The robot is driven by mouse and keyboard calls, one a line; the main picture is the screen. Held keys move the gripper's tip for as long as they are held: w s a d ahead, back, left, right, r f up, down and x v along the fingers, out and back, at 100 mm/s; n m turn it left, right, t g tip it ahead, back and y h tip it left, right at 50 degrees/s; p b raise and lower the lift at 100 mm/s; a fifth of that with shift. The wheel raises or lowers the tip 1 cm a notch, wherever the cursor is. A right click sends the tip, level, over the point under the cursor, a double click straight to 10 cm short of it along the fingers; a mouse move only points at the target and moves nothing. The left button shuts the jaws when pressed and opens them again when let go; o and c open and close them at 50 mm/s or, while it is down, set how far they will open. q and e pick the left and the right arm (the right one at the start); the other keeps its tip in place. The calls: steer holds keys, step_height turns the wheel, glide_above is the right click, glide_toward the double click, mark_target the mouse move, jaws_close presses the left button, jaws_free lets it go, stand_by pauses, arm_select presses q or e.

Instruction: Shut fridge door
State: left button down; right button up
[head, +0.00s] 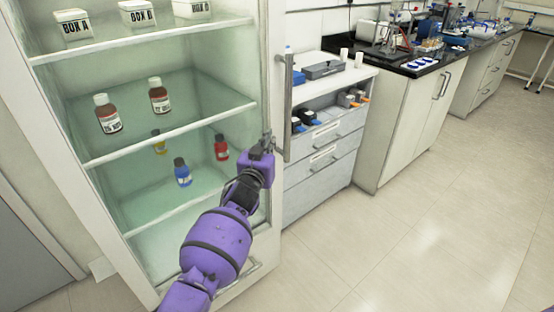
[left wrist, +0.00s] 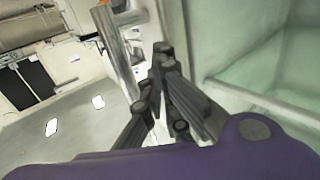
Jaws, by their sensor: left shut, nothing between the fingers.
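The white fridge (head: 183,131) stands at the left of the head view, its shelves and bottles visible inside. A vertical metal handle (head: 288,105) runs along the right edge of its front; it also shows in the left wrist view (left wrist: 120,55). I cannot tell whether the door is fully shut. My left gripper (head: 266,142) is shut and empty at the fridge's right frame, just left of the handle's lower part. In the left wrist view, its fingers (left wrist: 162,62) are beside the handle, with the fridge interior to the right. Contact is unclear. My right gripper is not in view.
White boxes (head: 138,14) and brown bottles (head: 108,114) stand on the fridge shelves, with small coloured bottles lower down. A drawer cabinet (head: 325,160) stands right of the fridge, then a black-topped bench (head: 415,66). The floor (head: 400,230) at the right is clear.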

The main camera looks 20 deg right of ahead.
arm_select(q)
steer(key=w, duration=0.1)
steer(key=w+b, duration=0.1)
steer(key=w, duration=0.1)
steer(key=shift+a+r+n+y, duration=0.1)
steer(key=shift+a+n+y, duration=0.2)
steer(key=shift+a+y, duration=0.1)
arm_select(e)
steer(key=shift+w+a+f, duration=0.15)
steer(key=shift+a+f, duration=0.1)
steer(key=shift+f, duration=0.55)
